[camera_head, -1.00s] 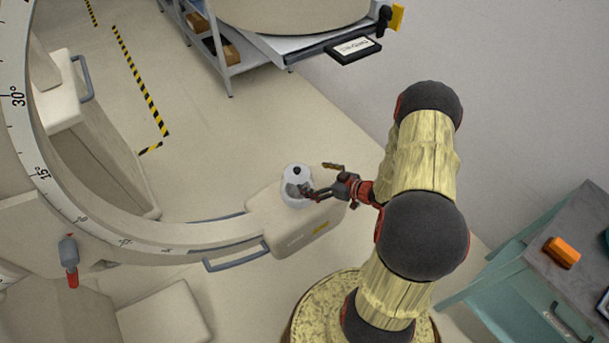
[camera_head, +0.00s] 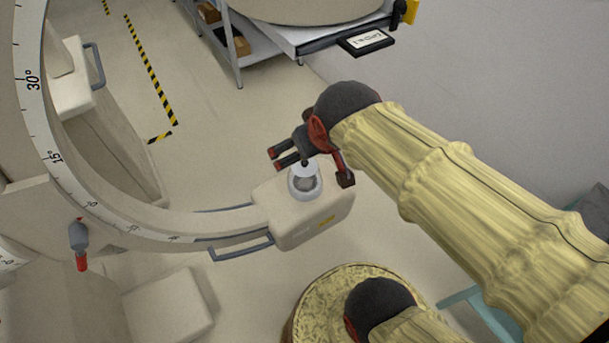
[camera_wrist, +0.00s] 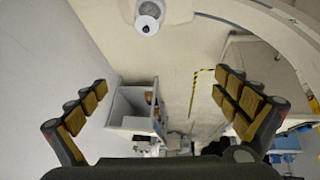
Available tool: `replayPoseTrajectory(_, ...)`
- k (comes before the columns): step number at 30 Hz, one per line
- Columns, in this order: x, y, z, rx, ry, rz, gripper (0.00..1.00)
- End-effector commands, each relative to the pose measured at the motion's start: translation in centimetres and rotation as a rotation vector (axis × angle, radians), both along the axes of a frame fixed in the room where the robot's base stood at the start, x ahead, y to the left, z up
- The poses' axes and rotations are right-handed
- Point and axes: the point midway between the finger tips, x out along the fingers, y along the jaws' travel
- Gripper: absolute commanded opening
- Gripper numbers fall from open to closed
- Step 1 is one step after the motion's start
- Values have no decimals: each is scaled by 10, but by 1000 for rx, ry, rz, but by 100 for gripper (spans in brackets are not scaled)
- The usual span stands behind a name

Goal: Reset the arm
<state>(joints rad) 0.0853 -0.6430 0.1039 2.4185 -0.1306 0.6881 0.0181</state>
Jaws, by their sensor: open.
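My gripper (camera_head: 280,157) is in the upper middle of the head view, its red-tipped fingers pointing left. In the wrist view my gripper (camera_wrist: 160,84) shows its two padded fingers spread wide with nothing between them. A white round device with a dark centre (camera_head: 304,186) sits on the pale end block (camera_head: 288,226) of the large curved arm, just below my gripper in the head view. The white device also shows at the top of the wrist view (camera_wrist: 147,22), apart from the fingers. My arm's wrist hides part of the gripper's base.
The large ring with degree marks (camera_head: 52,150) fills the left side. A grey shelf cart (camera_head: 232,45) and a round beige machine part (camera_head: 310,8) stand at the back. A grey wall is behind my arm. Floor with striped tape (camera_head: 150,85) is open at the upper left.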

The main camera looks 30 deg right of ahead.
Motion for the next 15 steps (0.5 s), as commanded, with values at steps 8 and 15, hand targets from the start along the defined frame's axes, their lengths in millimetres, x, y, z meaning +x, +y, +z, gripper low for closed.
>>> replayPoseTrajectory(8, -70, 51, 4, 116, 76, 57, 99)
replayPoseTrajectory(15, -71, 52, 3, 118, 80, 57, 99)
